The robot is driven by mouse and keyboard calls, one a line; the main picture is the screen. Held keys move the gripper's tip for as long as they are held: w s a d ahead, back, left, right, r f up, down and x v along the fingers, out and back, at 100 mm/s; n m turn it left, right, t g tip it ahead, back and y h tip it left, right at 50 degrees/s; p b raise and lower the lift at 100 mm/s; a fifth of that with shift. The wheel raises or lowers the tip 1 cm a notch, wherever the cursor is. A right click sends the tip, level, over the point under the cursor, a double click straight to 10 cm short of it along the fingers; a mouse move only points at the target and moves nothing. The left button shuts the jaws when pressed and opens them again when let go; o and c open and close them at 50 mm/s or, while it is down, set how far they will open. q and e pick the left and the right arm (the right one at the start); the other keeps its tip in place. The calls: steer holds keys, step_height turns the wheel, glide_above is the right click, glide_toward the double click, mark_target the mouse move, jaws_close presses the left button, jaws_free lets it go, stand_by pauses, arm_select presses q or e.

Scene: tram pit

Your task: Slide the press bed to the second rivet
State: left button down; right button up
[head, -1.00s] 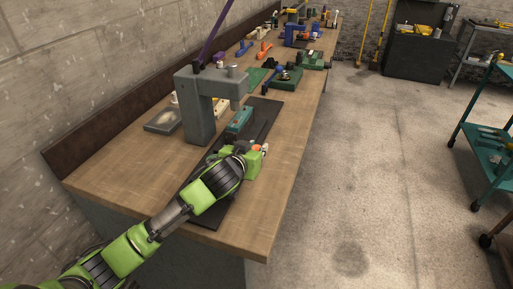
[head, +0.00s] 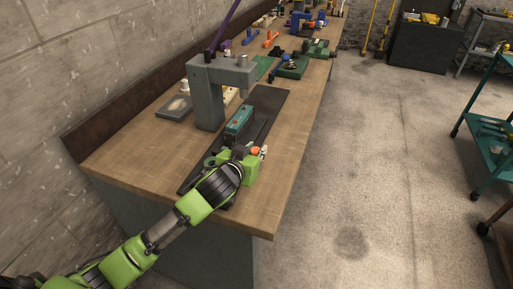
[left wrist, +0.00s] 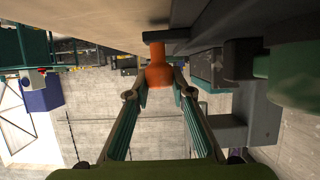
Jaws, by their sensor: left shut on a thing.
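The press is a grey C-shaped frame (head: 208,98) with a purple lever on top, standing on the wooden bench. The press bed, a teal block (head: 239,121), sits on a long dark rail (head: 265,105), on the near side of the press head. An orange knob (head: 255,151) shows at the near end of the bed; it also shows in the left wrist view (left wrist: 159,70). My left gripper (left wrist: 158,86) is shut on this knob, with a finger on each side. My wrist hides part of the rail's near end. The rivets cannot be made out. My right gripper is not in view.
A grey tray (head: 175,106) lies left of the press. Green fixtures (head: 293,68) and several coloured tools crowd the far bench. A teal cart (head: 490,145) stands at the right.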

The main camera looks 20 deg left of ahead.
arm_select(q)
steer(key=shift+s+f, duration=0.1)
steer(key=shift+f, duration=0.1)
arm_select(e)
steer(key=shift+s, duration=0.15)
arm_select(q)
steer(key=c, duration=1.8)
jaws_free()
steer(key=shift+o, duration=0.2)
steer(key=shift+s+r, duration=0.35)
steer(key=shift+s, duration=0.25)
steer(key=v, duration=1.1)
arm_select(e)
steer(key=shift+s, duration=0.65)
